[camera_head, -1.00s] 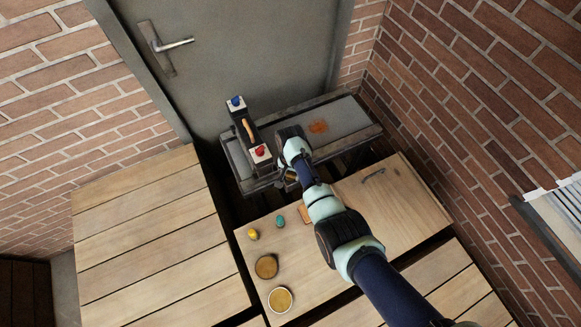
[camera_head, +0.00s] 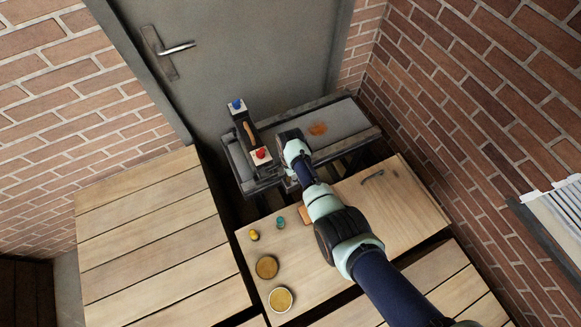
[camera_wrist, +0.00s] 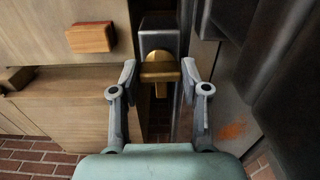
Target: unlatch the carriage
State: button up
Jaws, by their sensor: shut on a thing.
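The press (camera_head: 345,118) stands against the grey door, its flat bed marked with an orange stain. The carriage (camera_head: 250,132) is a dark bar across the bed's left part, with a wooden handle and pale end blocks carrying a blue and a red knob. A brass latch (camera_wrist: 160,72) sits on a dark block at the press's front edge in the wrist view. My gripper (camera_wrist: 159,76) is shut on the latch, one finger on each side of it. In the head view my arm hides most of the gripper and latch.
A wooden cabinet top (camera_head: 400,212) in front of the press holds two round tins (camera_head: 280,299), a yellow and a teal small object, and a wooden block (camera_wrist: 91,38). A plank table (camera_head: 150,240) is at left. Brick walls close in the corner.

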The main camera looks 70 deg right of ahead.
jog(key=shift+m, duration=0.3)
jog(key=o, duration=1.1)
jog(key=shift+o, duration=0.2)
notch_tip(320, 180, up, 12)
dwell(0.4)
